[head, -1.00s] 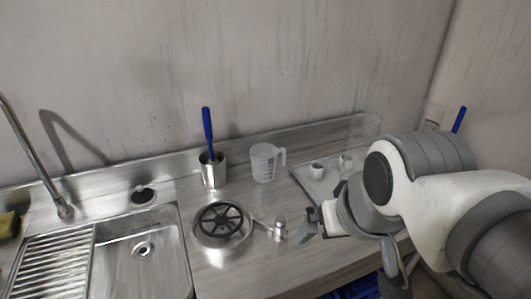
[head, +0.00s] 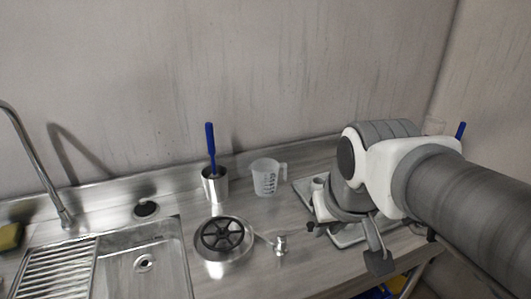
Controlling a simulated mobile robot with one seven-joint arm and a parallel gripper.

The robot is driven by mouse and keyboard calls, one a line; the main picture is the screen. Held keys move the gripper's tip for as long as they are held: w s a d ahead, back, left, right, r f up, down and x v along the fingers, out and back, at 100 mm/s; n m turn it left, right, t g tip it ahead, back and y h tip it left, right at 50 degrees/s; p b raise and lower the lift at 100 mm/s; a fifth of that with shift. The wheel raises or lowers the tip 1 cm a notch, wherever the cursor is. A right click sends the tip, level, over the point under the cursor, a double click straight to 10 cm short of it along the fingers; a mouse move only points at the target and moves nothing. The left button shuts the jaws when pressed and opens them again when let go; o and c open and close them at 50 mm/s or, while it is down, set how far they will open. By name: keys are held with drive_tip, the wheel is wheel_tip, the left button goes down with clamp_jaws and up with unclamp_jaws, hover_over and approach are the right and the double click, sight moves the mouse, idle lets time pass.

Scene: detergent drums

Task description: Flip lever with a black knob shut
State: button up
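I cannot clearly make out a lever with a black knob. A metal fitting (head: 280,243) with a thin arm stands beside a round metal piece with a black spoked wheel (head: 222,234) on the counter. A small dark round piece (head: 146,209) sits behind the sink. My gripper (head: 318,229) is at the right, just right of the metal fitting and apart from it. My arm hides much of it, so its opening is unclear. Nothing shows held in it.
A metal cup with a blue-handled tool (head: 215,184) and a clear measuring jug (head: 266,178) stand near the back wall. The sink (head: 140,262) and tap (head: 40,160) are at the left.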

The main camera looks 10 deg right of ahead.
drive_tip(key=shift+n+g, duration=0.4)
drive_tip(key=shift+n, duration=0.2)
drive_tip(key=w+f, duration=0.1)
drive_tip(key=w, duration=0.2)
drive_tip(key=w+f+p, duration=0.1)
drive_tip(key=w, duration=0.3)
drive_tip(key=w+d, duration=0.1)
drive_tip(key=w, duration=0.3)
drive_tip(key=shift+w+f+p, duration=0.25)
drive_tip(key=shift+f+p, duration=0.1)
drive_tip(key=shift+f, duration=0.05)
clamp_jaws()
drive_tip(key=w+d+f+n+y+p, duration=0.1)
drive_tip(key=w+f+p, duration=0.1)
drive_tip(key=w+f, duration=0.7)
drive_tip(key=w, duration=0.3)
drive_tip(key=shift+g, duration=0.3)
drive_tip(key=shift+d, duration=0.1)
